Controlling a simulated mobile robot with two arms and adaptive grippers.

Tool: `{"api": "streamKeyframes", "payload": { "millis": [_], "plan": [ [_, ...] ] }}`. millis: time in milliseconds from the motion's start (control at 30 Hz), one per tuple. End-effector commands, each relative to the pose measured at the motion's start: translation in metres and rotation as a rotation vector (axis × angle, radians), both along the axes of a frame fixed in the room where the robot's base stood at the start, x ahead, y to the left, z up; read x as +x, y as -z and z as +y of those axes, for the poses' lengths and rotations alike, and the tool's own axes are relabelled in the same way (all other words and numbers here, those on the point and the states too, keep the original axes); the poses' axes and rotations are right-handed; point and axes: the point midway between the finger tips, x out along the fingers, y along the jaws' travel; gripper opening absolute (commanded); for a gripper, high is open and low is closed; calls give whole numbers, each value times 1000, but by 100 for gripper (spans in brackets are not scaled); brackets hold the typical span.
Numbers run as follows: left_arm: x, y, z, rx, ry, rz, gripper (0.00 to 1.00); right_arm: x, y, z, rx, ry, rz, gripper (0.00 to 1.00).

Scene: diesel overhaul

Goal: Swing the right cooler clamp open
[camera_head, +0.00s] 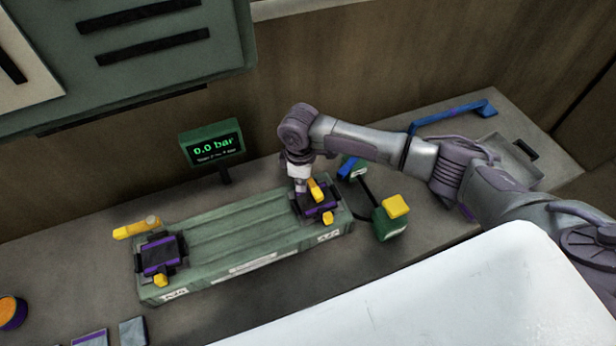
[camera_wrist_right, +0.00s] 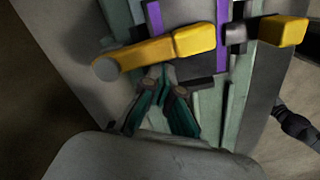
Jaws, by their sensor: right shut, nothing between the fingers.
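The green ribbed cooler (camera_head: 238,232) lies on the bench. The right cooler clamp (camera_head: 314,206) is a dark and purple block at the cooler's right end with a yellow lever (camera_head: 315,188). In the right wrist view the lever (camera_wrist_right: 160,50) lies across the picture, over the purple part (camera_wrist_right: 222,35). My right gripper (camera_head: 301,185) is shut and empty, close beside the lever; in the wrist view its teal fingers (camera_wrist_right: 163,88) sit just below the lever, and I cannot tell if they touch it. My left gripper is out of view.
The left clamp (camera_head: 160,254) has its yellow lever (camera_head: 136,228) pointing left. A display (camera_head: 212,147) reading 0.0 bar stands behind the cooler. A green block with a yellow top (camera_head: 395,207) stands right of it. A blue handle (camera_head: 452,112) is at the back right.

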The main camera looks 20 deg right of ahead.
Motion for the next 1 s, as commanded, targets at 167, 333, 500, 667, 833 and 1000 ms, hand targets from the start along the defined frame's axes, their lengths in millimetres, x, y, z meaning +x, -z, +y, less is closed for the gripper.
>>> {"api": "streamKeyframes", "payload": {
  "millis": [167, 333, 500, 667, 833, 1000],
  "plan": [
    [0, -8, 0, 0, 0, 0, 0, -3, -1, -8, -3, 2, 1, 0],
    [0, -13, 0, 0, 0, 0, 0, -5, -1, -15, -3, 2, 1, 0],
    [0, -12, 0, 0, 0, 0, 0, -5, 0, -16, -2, 1, 0, 0],
    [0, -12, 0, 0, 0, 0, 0, -5, 0, -16, -2, 1, 0, 0],
    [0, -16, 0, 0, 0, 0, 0, -5, -1, -22, -3, 1, 1, 0],
    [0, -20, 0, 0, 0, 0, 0, -4, -1, -30, -1, 2, 0, 0]
  ]
}}
